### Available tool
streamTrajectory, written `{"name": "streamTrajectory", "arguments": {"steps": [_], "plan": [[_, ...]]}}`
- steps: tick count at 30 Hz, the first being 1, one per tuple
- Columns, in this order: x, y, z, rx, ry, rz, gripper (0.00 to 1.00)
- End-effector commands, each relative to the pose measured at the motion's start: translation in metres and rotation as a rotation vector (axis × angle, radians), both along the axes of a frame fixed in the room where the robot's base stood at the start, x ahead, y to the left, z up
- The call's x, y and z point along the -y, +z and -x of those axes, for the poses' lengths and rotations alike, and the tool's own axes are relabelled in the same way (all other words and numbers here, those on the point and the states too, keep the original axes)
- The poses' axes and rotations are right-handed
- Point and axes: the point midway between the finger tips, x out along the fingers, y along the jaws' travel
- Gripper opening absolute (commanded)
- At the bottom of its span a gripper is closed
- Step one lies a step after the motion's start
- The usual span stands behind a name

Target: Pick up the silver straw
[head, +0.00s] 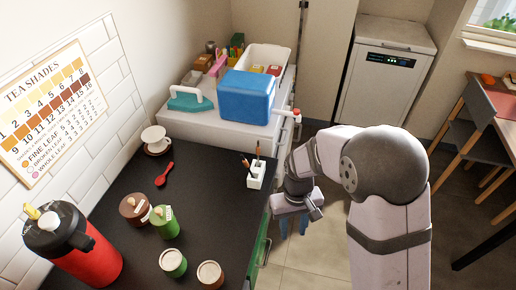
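I cannot make out a silver straw in the head view. A white holder (256,175) stands at the right edge of the dark counter, with a few thin dark and brown sticks (258,152) upright in it. Whether a straw is among them is too small to tell. My gripper (293,229) hangs just right of the counter edge, nearer the camera than the holder and apart from it. It points down, and its two blue-grey fingers are apart with nothing seen between them.
A red flask (95,262), brown and green canisters (165,224), a red spoon (164,175) and a white cup (156,138) stand or lie on the counter (215,215). A blue box (248,95) is behind. The counter's middle is clear.

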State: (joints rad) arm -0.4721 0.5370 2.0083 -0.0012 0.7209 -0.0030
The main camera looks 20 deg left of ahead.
Motion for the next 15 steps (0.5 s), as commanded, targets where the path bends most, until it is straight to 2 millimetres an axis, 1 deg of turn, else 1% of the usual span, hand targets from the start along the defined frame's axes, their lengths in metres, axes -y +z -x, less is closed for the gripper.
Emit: {"name": "streamTrajectory", "arguments": {"steps": [1,2,3,5,6,8,9,11,12,15], "plan": [[-0.021,0.006,-0.022,0.030,0.023,-0.015,0.34],[-0.032,0.007,-0.035,0.050,0.032,-0.027,0.34],[-0.047,0.009,-0.052,0.078,0.042,-0.042,0.34],[-0.067,0.014,-0.079,0.126,0.051,-0.069,0.34],[-0.079,0.019,-0.097,0.158,0.054,-0.087,0.34],[-0.094,0.029,-0.124,0.212,0.052,-0.115,0.34],[-0.103,0.039,-0.141,0.249,0.051,-0.135,0.34],[-0.116,0.057,-0.164,0.302,0.051,-0.165,0.34],[-0.124,0.071,-0.177,0.337,0.049,-0.184,0.34],[-0.137,0.098,-0.201,0.403,0.048,-0.220,0.34]]}}
